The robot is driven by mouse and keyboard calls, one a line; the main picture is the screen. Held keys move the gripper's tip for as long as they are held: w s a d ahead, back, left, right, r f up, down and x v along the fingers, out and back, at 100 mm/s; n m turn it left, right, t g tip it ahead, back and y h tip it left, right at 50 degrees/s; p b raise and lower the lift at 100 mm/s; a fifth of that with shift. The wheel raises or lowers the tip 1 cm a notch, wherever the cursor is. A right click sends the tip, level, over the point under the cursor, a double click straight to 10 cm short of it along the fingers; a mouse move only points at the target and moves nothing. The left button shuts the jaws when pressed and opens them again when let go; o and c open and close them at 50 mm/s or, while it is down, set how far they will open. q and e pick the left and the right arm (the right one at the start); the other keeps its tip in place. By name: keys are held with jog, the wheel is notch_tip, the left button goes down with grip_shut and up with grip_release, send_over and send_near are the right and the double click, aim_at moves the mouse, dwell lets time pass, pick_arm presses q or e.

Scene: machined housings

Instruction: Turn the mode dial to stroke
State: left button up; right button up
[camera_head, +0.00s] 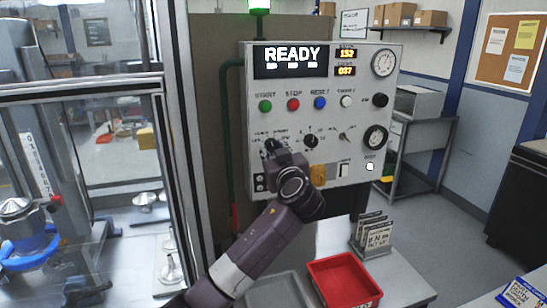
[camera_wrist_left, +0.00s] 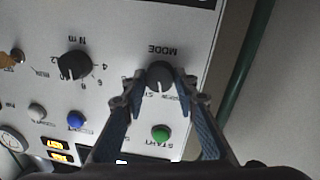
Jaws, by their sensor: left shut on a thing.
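The mode dial (camera_wrist_left: 160,74) is a dark round knob on the light control panel (camera_head: 390,92). In the left wrist view, which sees the panel upside down, the word MODE is printed beside it. My left gripper (camera_wrist_left: 160,84) has a fingertip on each side of the dial and is shut on it. In the head view my left wrist and gripper (camera_head: 277,150) reach up to the panel's lower left and cover much of the dial. The dial's pointer and the small labels around it are too unclear to read. My right gripper is not in view.
A second black knob (camera_head: 310,141) sits right of the dial. The green start button (camera_wrist_left: 160,133) lies close to my left fingers. Red, blue and white buttons continue that row. The display (camera_head: 292,60) reads READY. A red tray (camera_head: 345,284) stands below the panel.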

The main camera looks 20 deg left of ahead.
pick_arm(q)
jog(key=shift+f+m, duration=0.1)
jog(key=shift+m, duration=0.7)
jog(key=m, duration=0.3)
jog(key=shift+r+m+g+p, duration=0.2)
jog(key=shift+m+g+p, duration=0.1)
jog(key=shift+d+m, duration=0.1)
jog(key=shift+m, duration=0.7)
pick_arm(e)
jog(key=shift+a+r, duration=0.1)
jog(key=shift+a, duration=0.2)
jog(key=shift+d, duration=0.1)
pick_arm(q)
jog(key=o, duration=1.2)
jog(key=shift+c, duration=0.2)
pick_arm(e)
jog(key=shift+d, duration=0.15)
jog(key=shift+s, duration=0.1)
pick_arm(q)
jog(key=v, duration=1.2)
